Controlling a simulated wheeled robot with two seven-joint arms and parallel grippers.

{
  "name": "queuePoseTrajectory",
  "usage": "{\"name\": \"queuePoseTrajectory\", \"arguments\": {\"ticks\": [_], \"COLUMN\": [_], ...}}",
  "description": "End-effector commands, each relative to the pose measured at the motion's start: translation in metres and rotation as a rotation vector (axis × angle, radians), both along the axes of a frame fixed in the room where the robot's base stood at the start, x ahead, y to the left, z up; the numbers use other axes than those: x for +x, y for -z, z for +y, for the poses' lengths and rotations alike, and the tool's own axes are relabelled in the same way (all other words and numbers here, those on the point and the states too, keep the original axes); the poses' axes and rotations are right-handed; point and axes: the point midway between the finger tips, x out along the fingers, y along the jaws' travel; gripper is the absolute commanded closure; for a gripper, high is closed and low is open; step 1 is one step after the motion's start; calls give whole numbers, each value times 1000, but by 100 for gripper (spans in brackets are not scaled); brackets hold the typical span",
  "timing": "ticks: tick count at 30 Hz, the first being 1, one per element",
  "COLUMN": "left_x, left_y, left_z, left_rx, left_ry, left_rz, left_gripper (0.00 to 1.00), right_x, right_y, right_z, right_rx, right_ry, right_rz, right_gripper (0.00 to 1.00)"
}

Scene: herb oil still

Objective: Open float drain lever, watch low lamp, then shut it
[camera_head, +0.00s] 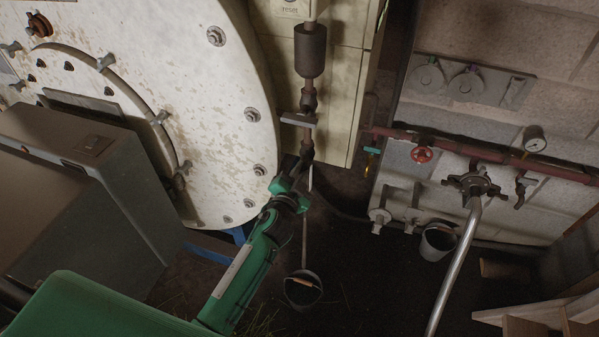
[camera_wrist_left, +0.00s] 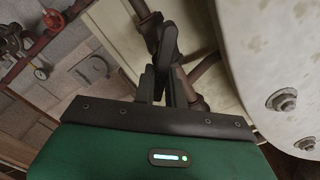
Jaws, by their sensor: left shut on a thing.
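My left gripper (camera_head: 303,170) reaches up to the lower end of a vertical pipe assembly with a dark cylindrical float body (camera_head: 310,50). In the left wrist view, the dark fingers (camera_wrist_left: 166,85) are closed around a dark, flat, bar-like piece (camera_wrist_left: 168,42), which appears to be the drain lever. Its exact angle is hard to tell because the fingers cover part of it. A grey flat bar (camera_head: 298,119) sits across the pipe just above the gripper. My right gripper is not in view.
A large pale round vessel (camera_head: 215,110) with bolts stands close on the left. A bucket (camera_head: 303,290) sits on the floor beneath the pipe. On the right wall are a red pipe (camera_head: 480,150), a red handwheel (camera_head: 421,155), a gauge (camera_head: 535,138) and another bucket (camera_head: 438,241).

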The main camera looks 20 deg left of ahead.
Motion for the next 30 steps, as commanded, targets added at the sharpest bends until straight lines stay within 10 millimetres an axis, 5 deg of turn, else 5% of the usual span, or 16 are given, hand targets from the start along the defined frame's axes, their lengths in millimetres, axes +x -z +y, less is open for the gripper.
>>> {"name": "queuePoseTrajectory", "arguments": {"ticks": [30], "left_x": [0], "left_y": [12], "left_z": [-5], "left_rx": [834], "left_ry": [1], "left_rz": [-28], "left_gripper": [100], "right_x": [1], "right_y": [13], "right_z": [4], "right_rx": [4], "right_ry": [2], "right_rz": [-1], "right_gripper": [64]}}
